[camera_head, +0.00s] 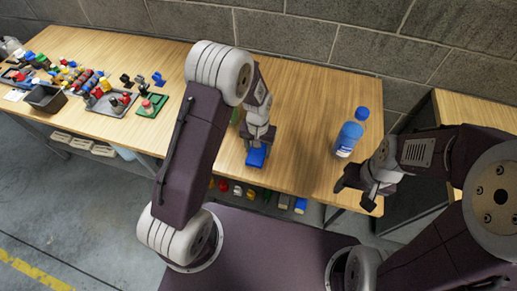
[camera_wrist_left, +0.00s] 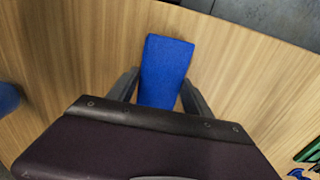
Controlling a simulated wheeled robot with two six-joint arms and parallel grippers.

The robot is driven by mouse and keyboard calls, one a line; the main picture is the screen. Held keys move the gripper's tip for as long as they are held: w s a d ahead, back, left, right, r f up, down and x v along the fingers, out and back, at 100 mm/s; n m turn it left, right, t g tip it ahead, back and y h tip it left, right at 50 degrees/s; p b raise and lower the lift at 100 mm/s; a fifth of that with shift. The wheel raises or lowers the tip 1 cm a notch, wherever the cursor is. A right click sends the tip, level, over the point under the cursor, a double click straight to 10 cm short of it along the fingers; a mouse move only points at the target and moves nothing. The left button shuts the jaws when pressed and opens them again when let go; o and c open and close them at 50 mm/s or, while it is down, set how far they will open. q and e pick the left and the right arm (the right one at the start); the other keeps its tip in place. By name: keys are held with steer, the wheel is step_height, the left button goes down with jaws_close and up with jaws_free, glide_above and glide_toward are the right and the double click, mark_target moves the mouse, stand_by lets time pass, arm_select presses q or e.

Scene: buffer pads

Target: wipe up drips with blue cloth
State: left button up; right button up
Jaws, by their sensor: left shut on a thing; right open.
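My left gripper (camera_head: 259,141) is shut on the blue cloth (camera_head: 256,157), low over the wooden table near its front edge. In the left wrist view the blue cloth (camera_wrist_left: 166,62) stands out between the two fingers (camera_wrist_left: 160,92) as a flat blue block. I cannot tell whether its underside touches the tabletop. My right gripper (camera_head: 362,193) is open and empty at the table's front right corner. No drips can be made out on the wood.
A blue bottle (camera_head: 349,138) stands on the right part of the table (camera_head: 300,110). A dark bin (camera_head: 46,98) and several small coloured parts (camera_head: 85,80) fill the left end. A green pad (camera_head: 152,106) lies nearer. A brick wall (camera_head: 300,40) runs behind.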

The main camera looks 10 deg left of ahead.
arm_select(q)
steer(key=r, duration=0.1)
steer(key=r+p, duration=0.2)
steer(key=shift+w+r, duration=0.15)
steer(key=shift+w, duration=0.1)
step_height(320, 180, up, 4)
steer(key=p, duration=0.3)
steer(key=shift+s, duration=0.1)
steer(key=shift+f, duration=0.2)
